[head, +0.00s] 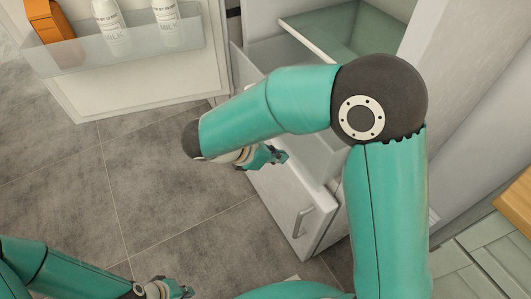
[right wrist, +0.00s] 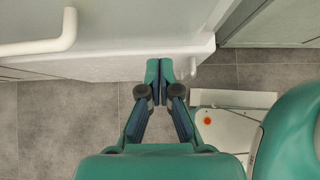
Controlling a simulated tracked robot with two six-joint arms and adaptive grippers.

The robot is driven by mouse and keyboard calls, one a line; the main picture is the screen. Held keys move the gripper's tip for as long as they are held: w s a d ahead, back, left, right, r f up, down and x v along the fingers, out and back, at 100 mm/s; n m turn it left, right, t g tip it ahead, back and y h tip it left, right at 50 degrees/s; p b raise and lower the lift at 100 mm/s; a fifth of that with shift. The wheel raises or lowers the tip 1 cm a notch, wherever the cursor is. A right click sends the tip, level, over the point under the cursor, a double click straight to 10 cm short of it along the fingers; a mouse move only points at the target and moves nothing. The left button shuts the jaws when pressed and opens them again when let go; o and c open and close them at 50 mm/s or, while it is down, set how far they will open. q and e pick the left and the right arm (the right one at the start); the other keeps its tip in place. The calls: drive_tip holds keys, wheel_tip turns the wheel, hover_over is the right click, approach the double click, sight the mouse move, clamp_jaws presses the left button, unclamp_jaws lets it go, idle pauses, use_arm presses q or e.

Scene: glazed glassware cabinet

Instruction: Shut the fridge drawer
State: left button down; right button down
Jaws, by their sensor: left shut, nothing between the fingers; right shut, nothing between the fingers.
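The fridge drawer (head: 283,203) is white with a bar handle on its front. In the head view it stands out from the fridge body, its inside partly hidden behind my right arm. My right gripper (head: 279,157) is shut and empty by the upper left part of the drawer front. In the right wrist view my right gripper (right wrist: 158,69) has its fingertips together at a white panel edge (right wrist: 95,66); I cannot tell whether they touch it. My left gripper (head: 186,291) is shut and empty, low in the head view over the floor, away from the drawer.
The open fridge door (head: 150,82) at upper left carries a clear shelf (head: 120,50) with milk bottles (head: 166,22) and an orange carton (head: 47,20). A glass shelf (head: 350,30) shows inside the fridge. Grey tiled floor (head: 130,190) lies free left of the drawer.

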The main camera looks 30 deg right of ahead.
sight(304, 152)
use_arm(q)
drive_tip(key=shift+f, duration=0.15)
use_arm(e)
drive_tip(key=shift+w+d+f, duration=0.1)
drive_tip(key=shift+d+f, duration=0.1)
drive_tip(key=shift+d, duration=0.65)
drive_tip(key=shift+d+f, duration=0.2)
drive_tip(key=shift+d, duration=0.65)
drive_tip(key=shift+w+d+f, duration=0.1)
drive_tip(key=shift+d+f, duration=0.1)
drive_tip(key=shift+d, duration=0.65)
